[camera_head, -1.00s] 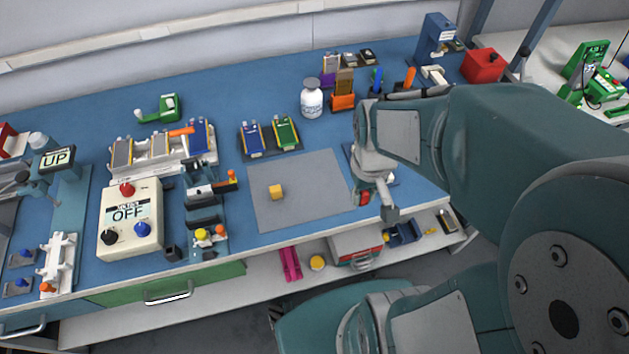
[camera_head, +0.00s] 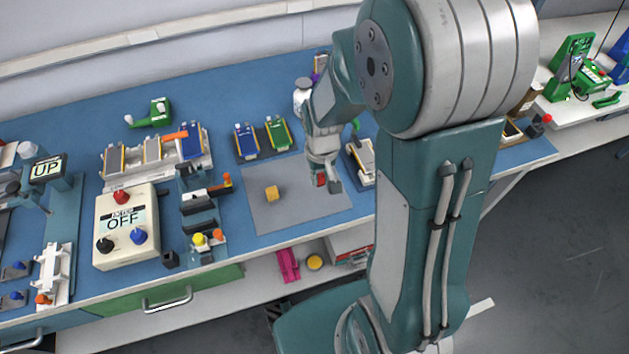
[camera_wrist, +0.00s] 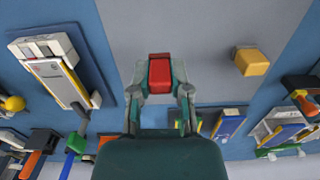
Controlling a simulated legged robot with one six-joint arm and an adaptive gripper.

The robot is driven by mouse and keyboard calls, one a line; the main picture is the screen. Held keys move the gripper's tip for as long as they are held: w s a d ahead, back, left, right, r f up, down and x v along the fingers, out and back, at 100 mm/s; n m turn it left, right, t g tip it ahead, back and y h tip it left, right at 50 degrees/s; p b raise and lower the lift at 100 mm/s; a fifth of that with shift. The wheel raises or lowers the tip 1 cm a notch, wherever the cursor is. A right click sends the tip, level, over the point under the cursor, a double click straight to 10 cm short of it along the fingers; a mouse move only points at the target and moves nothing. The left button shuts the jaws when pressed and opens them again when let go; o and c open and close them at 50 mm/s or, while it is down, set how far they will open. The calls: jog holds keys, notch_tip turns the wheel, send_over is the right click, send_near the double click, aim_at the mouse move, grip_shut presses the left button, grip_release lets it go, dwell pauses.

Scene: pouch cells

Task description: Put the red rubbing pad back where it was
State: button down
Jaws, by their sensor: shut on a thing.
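The red rubbing pad (camera_wrist: 160,73) is between the fingertips of my gripper (camera_wrist: 160,80) in the wrist view. A small part of the pad also shows in the head view (camera_head: 320,179), at the tip of my gripper (camera_head: 326,180). My gripper is shut on the pad and is over the right part of the grey mat (camera_head: 262,223). How high the pad is above the mat cannot be told. My arm hides much of the right of the bench.
A yellow block (camera_head: 272,193) sits on the grey mat, left of my gripper. Blue and green pouch holders (camera_head: 247,140) stand behind the mat. A white device (camera_head: 361,160) is just right of the mat, and a white bottle (camera_head: 302,92) stands behind it. The mat's front is clear.

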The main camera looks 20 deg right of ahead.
jog(key=shift+w+d+f, duration=0.5)
jog(key=shift+d+f, duration=0.05)
jog(key=shift+f, duration=0.1)
jog(key=f, duration=0.2)
jog(key=a+f, duration=0.1)
jog(key=shift+w, duration=0.25)
jog(key=shift+a+f, duration=0.3)
jog(key=shift+a, duration=0.05)
jog(key=shift+d, duration=0.25)
jog(key=c, duration=0.6)
grip_release()
jog(key=shift+d+f, duration=0.1)
jog(key=shift+d, duration=0.25)
jog(key=shift+a, duration=0.35)
notch_tip(320, 180, up, 12)
notch_tip(320, 180, up, 11)
jog(key=t, duration=0.3)
send_over(318, 189)
jog(key=s, duration=0.7)
jog(key=s+r+t, duration=0.1)
jog(key=s, duration=0.1)
jog(key=s+r+t, duration=0.1)
jog(key=s+r, duration=0.1)
jog(key=s, duration=0.1)
jog(key=s+r, duration=0.1)
jog(key=s, duration=0.1)
jog(key=shift+s+r+t, duration=0.2)
jog(key=shift+r+t, duration=0.1)
jog(key=shift+t, duration=0.1)
